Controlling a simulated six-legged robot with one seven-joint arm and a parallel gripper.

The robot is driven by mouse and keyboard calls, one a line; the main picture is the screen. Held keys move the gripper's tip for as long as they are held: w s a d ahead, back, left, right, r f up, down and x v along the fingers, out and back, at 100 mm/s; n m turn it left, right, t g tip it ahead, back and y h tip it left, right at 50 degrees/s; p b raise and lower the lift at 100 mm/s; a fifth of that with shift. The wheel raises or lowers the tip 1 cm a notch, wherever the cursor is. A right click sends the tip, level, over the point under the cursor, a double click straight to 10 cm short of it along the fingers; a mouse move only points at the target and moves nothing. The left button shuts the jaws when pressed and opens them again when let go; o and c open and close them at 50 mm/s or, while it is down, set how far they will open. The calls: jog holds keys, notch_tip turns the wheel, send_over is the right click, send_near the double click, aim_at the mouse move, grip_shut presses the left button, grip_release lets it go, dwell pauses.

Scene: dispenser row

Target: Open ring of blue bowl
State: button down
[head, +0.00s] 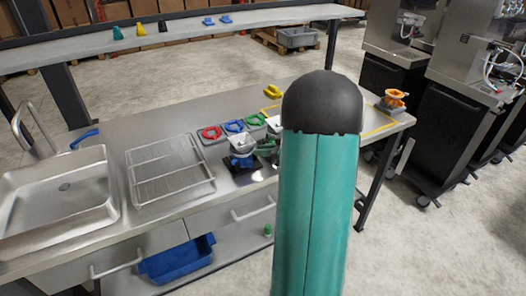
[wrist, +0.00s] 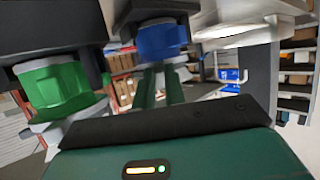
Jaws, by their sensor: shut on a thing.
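The blue bowl (head: 242,142) is a pale bowl with a blue part, beside a black stand on the steel counter. In the wrist view its blue ring (wrist: 162,40) is at the upper middle, under a dark block. My gripper (wrist: 160,72) reaches to the blue ring with two green fingers and is shut on it. In the head view my gripper (head: 264,150) is at the right side of the bowl and partly hidden by my arm. The exact finger contact is too small to make out.
A green ring piece (wrist: 52,88) hangs close on the left in the wrist view. Red (head: 210,133), blue (head: 233,126) and green (head: 255,120) rings sit in trays behind the bowl. A wire rack (head: 170,170) and sink (head: 60,200) lie left. An orange piece (head: 394,97) stands at the right end.

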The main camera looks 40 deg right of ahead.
jog(key=c, duration=1.4)
grip_release()
jog(key=shift+c, duration=0.2)
jog(key=v, duration=1.3)
jog(key=shift+s, duration=0.35)
jog(key=shift+d+r, duration=0.1)
